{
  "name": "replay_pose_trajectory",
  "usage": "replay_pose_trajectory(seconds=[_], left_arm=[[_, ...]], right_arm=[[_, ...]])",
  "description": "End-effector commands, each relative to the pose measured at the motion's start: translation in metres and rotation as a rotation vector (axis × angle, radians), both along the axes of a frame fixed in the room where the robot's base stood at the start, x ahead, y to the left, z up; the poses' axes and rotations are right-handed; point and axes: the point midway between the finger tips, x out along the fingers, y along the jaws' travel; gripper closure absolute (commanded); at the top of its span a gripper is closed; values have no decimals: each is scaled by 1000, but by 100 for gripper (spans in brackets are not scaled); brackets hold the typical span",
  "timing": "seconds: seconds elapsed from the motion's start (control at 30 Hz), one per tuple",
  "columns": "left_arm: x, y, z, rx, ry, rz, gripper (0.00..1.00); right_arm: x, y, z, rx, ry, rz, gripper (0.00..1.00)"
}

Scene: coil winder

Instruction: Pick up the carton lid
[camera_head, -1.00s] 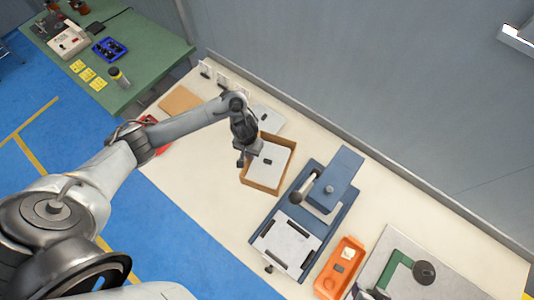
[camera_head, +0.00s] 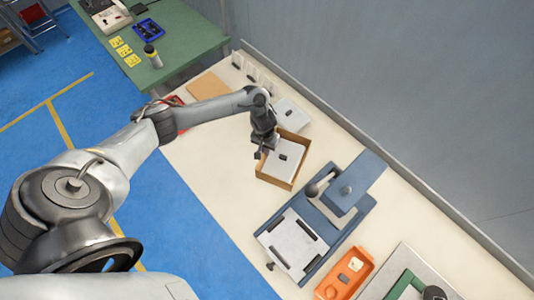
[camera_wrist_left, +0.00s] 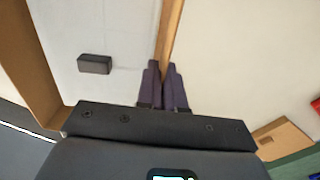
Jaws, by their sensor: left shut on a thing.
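An open brown carton (camera_head: 270,180) stands on the cream bench, with a pale panel (camera_head: 285,155) bearing a small dark block inside it. My left gripper (camera_head: 258,155) is at the carton's left side. In the left wrist view, the fingers (camera_wrist_left: 161,66) close on the carton's thin brown wall (camera_wrist_left: 170,28), and the panel with its dark block (camera_wrist_left: 94,64) lies left of them. A flat tan board (camera_head: 208,88), perhaps the carton lid, lies on the bench away from the gripper; its edge shows in the left wrist view (camera_wrist_left: 283,138). My right gripper is not in view.
A second pale panel (camera_head: 291,113) lies just behind the carton. A blue fixture (camera_head: 352,213) and an orange tray (camera_head: 345,275) stand to the right. A red item (camera_head: 176,100) is near the tan board. A grey wall runs behind the bench.

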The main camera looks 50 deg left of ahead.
Motion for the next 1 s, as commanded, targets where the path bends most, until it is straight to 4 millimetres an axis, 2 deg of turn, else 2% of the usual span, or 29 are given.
replay_pose_trajectory(seconds=[0.4, 0.77, 0.8, 0.9, 0.97, 1.0], left_arm=[[0, 0, -38, 0, 0, -1, 100], [0, 0, -40, 0, 0, 0, 100], [-1, 0, -41, 1, 1, 0, 90], [-1, 0, -41, 1, 1, -1, 74], [-1, 0, -41, 1, 1, -1, 67], [-1, 0, -41, 1, 1, -1, 67]], right_arm=[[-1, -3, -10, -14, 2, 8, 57], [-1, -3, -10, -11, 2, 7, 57], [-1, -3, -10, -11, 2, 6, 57], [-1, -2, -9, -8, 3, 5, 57], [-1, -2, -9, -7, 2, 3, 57], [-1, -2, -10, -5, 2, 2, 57]])
